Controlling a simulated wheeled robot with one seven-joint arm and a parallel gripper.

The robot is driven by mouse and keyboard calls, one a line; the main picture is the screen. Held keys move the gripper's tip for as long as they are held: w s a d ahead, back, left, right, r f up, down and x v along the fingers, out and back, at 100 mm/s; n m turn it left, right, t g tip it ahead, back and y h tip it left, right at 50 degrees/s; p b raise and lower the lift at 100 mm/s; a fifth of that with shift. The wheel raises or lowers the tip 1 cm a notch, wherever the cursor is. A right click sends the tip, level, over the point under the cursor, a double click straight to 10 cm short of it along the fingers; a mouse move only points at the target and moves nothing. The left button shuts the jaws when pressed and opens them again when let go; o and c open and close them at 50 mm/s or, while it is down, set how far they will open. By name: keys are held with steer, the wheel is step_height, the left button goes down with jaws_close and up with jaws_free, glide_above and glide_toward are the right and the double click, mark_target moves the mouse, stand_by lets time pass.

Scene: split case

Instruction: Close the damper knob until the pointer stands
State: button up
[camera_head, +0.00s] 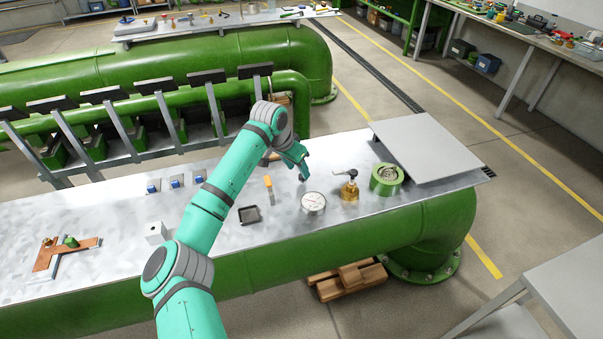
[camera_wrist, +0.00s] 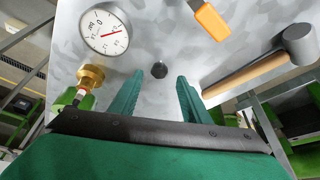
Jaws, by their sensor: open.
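My gripper (camera_wrist: 160,79) is open and empty. A round white gauge (camera_wrist: 104,29) with a red pointer is at the upper left there. In the head view the gauge (camera_head: 313,203) lies just in front of my gripper (camera_head: 303,176). I cannot make out the knob in the head view.
A brass valve (camera_head: 349,190) with a dark lever and a green flanged ring (camera_head: 387,180) stand right of the gauge. An orange-handled tool (camera_head: 269,185) and a dark tray (camera_head: 249,215) lie left. A hammer (camera_wrist: 265,65) is at the wrist view's right. A grey plate (camera_head: 427,147) covers the right end.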

mark_target(300, 177)
steer(key=shift+x, duration=1.95)
steer(key=shift+c, duration=0.3)
steer(key=shift+w+d, duration=0.1)
steer(key=c, duration=1)
